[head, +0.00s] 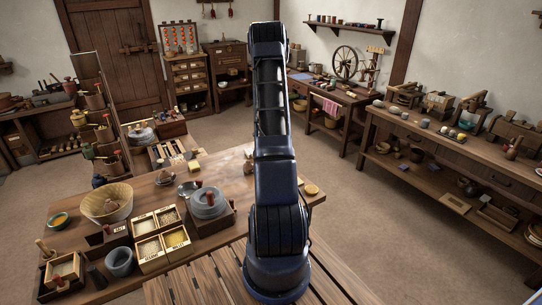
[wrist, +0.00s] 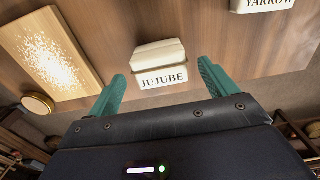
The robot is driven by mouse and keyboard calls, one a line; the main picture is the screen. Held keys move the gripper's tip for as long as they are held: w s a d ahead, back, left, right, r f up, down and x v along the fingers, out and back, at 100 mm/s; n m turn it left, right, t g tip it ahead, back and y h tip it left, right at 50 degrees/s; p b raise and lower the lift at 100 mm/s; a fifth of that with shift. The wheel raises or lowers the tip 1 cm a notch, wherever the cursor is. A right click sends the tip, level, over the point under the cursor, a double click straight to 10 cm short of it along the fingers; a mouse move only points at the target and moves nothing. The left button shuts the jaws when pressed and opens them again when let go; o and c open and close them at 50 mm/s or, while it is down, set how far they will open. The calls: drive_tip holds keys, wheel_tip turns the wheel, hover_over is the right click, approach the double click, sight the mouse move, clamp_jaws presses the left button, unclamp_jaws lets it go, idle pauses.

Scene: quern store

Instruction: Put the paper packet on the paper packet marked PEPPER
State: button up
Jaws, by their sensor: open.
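A cream paper packet (wrist: 160,64) labelled JUJUBE stands on the wooden table in the wrist view, just ahead of my gripper. My gripper (wrist: 162,74) is open, its two green fingers on either side of the packet's near face with gaps visible. Nothing is held. Another cream packet (wrist: 262,4) labelled YARROW is cut off at the top right of the wrist view. I can read no PEPPER label in either view. In the head view my arm hides part of the table, and the gripper cannot be made out.
A board with pale grains (wrist: 45,55) lies left in the wrist view, with a round wooden-rimmed item (wrist: 38,103) beside it. In the head view a bowl (head: 106,202), quern (head: 209,202) and labelled grain boxes (head: 148,248) crowd the table's left side.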

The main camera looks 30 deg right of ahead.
wheel_tip(320, 180, up, 10)
drive_tip(key=s+a+r+n+t, duration=0.1)
drive_tip(key=s+a+r+n, duration=0.4)
drive_tip(key=a+r, duration=0.6)
drive_tip(key=s+a+r+n+t, duration=0.1)
drive_tip(key=s+a+r+n, duration=0.2)
drive_tip(key=s+a+r, duration=0.6)
drive_tip(key=s+a+r+n+t, duration=0.1)
drive_tip(key=s+a+r+n, duration=0.4)
drive_tip(key=s+a, duration=0.3)
drive_tip(key=s+a+r+n+t, duration=0.1)
drive_tip(key=s+a+r+n, duration=0.4)
drive_tip(key=s, duration=1)
drive_tip(key=a, duration=0.3)
drive_tip(key=shift+s+t, duration=0.3)
